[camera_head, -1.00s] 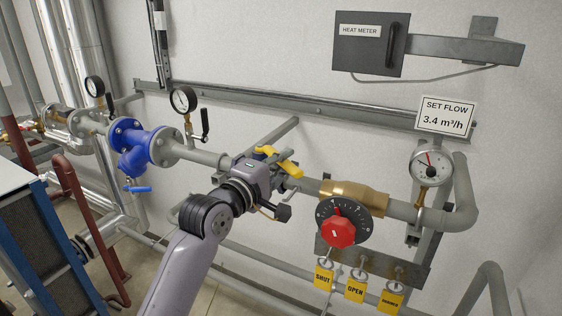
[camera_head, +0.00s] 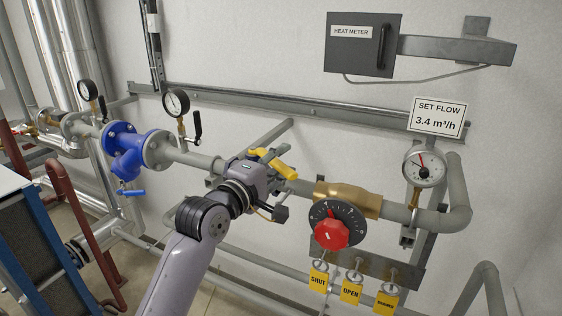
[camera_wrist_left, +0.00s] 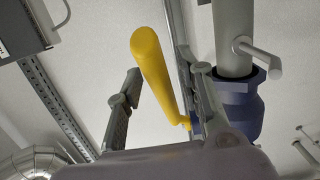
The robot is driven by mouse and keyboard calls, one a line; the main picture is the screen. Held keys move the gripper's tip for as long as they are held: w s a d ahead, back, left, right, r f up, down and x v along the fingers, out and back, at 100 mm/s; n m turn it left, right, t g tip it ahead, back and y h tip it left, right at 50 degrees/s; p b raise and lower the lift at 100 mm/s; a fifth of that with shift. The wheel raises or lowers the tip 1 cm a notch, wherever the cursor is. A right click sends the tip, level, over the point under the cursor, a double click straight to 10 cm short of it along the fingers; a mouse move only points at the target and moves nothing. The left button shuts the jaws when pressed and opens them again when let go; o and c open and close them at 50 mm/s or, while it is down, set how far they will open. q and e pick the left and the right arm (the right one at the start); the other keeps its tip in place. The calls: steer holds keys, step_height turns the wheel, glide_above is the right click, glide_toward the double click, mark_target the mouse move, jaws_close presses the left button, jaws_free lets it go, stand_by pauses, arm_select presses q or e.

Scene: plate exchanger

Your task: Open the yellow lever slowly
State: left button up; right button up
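The yellow lever (camera_head: 284,170) sits on the grey pipe in the middle of the head view, partly covered by my left gripper (camera_head: 270,159). In the left wrist view the lever (camera_wrist_left: 152,62) runs between the two fingers, which stand apart. A gap shows between the lever and the left finger. The lever's lower end lies close to the right finger, and I cannot tell whether they touch. My right gripper is in neither view.
To the right are a brass valve body (camera_head: 350,199) with a red knob (camera_head: 331,234), a round gauge (camera_head: 424,168) and hanging yellow tags (camera_head: 351,291). A blue fitting (camera_head: 128,150) and a small gauge (camera_head: 176,103) stand left. A heat meter box (camera_head: 362,45) is above.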

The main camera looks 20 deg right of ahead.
arm_select(q)
steer(key=shift+a, duration=0.15)
steer(key=shift+a+f, duration=0.1)
steer(key=v, duration=1.1)
steer(key=shift+s+a, duration=0.25)
steer(key=shift+a, duration=0.1)
